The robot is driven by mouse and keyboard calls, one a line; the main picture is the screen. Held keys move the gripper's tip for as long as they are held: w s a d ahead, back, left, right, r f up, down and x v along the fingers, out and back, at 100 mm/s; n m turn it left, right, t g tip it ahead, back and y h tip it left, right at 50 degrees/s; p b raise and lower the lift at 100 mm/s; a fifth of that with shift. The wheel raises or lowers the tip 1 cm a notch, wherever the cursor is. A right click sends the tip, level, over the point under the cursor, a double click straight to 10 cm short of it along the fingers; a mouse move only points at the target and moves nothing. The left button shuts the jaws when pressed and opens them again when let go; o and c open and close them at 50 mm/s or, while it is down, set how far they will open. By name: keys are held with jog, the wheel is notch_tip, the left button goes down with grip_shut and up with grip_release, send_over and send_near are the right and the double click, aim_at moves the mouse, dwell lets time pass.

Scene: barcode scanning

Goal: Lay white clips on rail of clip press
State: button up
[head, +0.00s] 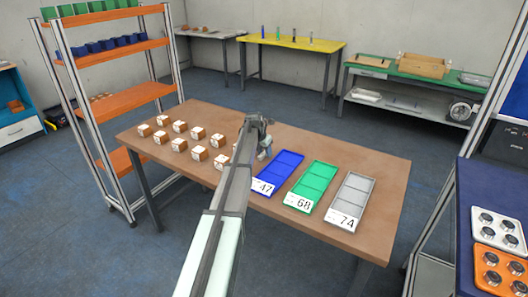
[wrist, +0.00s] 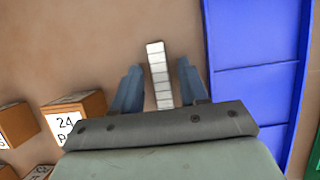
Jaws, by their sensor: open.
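In the wrist view, a white strip (wrist: 158,60) marked off into several segments lies on the brown table between my gripper's fingers. I cannot tell whether this strip is the white clips. My gripper (wrist: 160,68) is open, one blue-grey finger on each side of the strip, with gaps visible on both sides. In the head view, my gripper (head: 264,152) is over the table (head: 330,232), left of the blue tray, and my arm hides part of the table. No clip press or rail can be made out.
Several brown boxes with white labels (head: 180,145) stand on the table's left. Blue (head: 281,168), green (head: 317,180) and grey (head: 352,196) trays, labelled 47, 68 and 74, lie right of my gripper. An orange shelf rack (head: 112,55) stands behind left.

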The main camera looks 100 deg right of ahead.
jog(key=v, duration=1.3)
jog(key=shift+w+d+r, duration=0.2)
jog(key=shift+w+d, duration=0.1)
jog(key=shift+o, duration=0.6)
jog(key=shift+r, duration=0.3)
